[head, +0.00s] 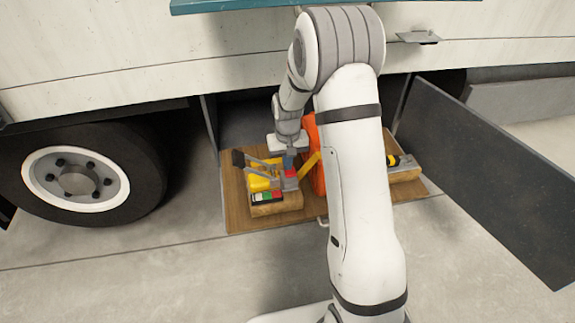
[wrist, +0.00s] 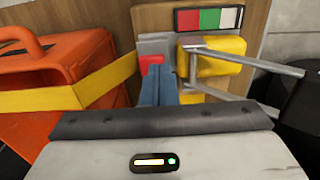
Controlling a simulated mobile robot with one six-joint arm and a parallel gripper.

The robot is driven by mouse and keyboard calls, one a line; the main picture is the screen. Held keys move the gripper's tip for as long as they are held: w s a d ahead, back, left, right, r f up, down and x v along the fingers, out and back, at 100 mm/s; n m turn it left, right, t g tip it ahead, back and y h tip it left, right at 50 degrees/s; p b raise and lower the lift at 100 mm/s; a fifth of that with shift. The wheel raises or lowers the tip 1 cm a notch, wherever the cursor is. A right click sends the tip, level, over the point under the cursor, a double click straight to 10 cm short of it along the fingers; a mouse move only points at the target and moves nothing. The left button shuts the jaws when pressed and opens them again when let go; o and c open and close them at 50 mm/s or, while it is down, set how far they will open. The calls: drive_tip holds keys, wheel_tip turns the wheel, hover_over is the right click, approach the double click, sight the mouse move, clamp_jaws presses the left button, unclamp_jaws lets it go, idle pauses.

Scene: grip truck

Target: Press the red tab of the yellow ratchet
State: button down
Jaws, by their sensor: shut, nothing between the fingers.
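The yellow ratchet (head: 262,181) sits on the wooden board in the truck's open side compartment; its yellow body also shows in the wrist view (wrist: 222,62). Grey lever bars (wrist: 240,57) stick out from it to a black grip (head: 238,158). The red tab (wrist: 152,60) is on the grey bracket beside the yellow body. My gripper (wrist: 158,75) has its blue fingers shut and empty, with the tips right at the red tab and covering its lower part. I cannot tell whether they touch it.
A yellow strap (wrist: 80,90) runs from the bracket to an orange case (wrist: 60,65) close to my fingers. A red, green and white label (head: 267,196) is beside the ratchet. A grey door panel (head: 490,175) stands open at right; a wheel (head: 90,175) is at left.

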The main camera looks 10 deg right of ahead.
sight(288, 176)
wheel_tip(288, 176, up, 9)
drive_tip(key=p, duration=0.1)
drive_tip(key=shift+p, duration=0.3)
drive_tip(key=shift+r, duration=0.1)
idle(0.5)
